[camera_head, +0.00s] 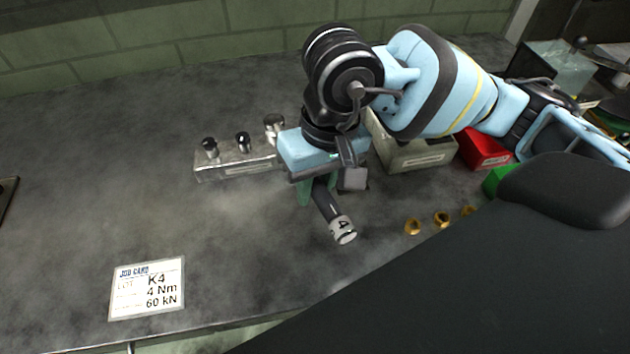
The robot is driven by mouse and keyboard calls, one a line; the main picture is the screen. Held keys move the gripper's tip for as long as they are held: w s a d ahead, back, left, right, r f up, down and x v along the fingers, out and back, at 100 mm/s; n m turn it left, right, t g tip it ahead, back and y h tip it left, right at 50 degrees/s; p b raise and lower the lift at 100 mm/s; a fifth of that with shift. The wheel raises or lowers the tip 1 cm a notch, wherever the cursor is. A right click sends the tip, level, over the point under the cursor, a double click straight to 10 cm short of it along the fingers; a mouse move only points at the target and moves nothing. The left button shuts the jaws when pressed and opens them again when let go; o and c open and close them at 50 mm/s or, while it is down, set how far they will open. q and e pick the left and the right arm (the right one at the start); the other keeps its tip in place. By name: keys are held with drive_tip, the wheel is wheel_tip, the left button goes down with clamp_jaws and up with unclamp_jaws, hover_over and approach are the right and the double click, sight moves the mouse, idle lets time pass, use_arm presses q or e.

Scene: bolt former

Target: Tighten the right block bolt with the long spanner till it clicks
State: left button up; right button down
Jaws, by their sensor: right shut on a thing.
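A metal block (236,165) lies on the bench left of centre with three dark-headed bolts in a row on top. My right gripper (327,184) is shut on the dark handle of a spanner (341,230). The handle slants towards the front edge, and its pale end is marked 4. The spanner's head is hidden by the gripper, so I cannot tell whether it is on the bolt. My left gripper is out of view.
A job card (147,288) reading K4, 4 Nm, 60 kN lies front left. A grey bin (418,156), a red bin (484,149) and a green bin (495,180) stand to the right. Several brass nuts (413,227) lie nearby. The left bench is mostly clear.

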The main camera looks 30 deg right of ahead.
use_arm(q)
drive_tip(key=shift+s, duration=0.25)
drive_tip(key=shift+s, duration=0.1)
use_arm(e)
drive_tip(key=shift+a, duration=0.25)
drive_tip(key=shift+a+m, duration=0.45)
drive_tip(key=shift+m, duration=0.05)
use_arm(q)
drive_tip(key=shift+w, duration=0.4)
use_arm(e)
drive_tip(key=shift+w, duration=0.1)
drive_tip(key=shift+a, duration=0.2)
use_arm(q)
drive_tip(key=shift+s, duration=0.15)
use_arm(e)
drive_tip(key=shift+a+m, duration=0.3)
drive_tip(key=shift+m, duration=0.1)
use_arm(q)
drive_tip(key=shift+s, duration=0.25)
use_arm(e)
drive_tip(key=shift+w+a, duration=0.1)
drive_tip(key=shift+a, duration=0.05)
drive_tip(key=shift+a+r+m, duration=0.1)
drive_tip(key=shift+a+m, duration=0.15)
drive_tip(key=shift+m, duration=0.05)
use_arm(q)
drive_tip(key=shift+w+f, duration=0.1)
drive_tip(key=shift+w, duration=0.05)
use_arm(e)
drive_tip(key=shift+d, duration=0.15)
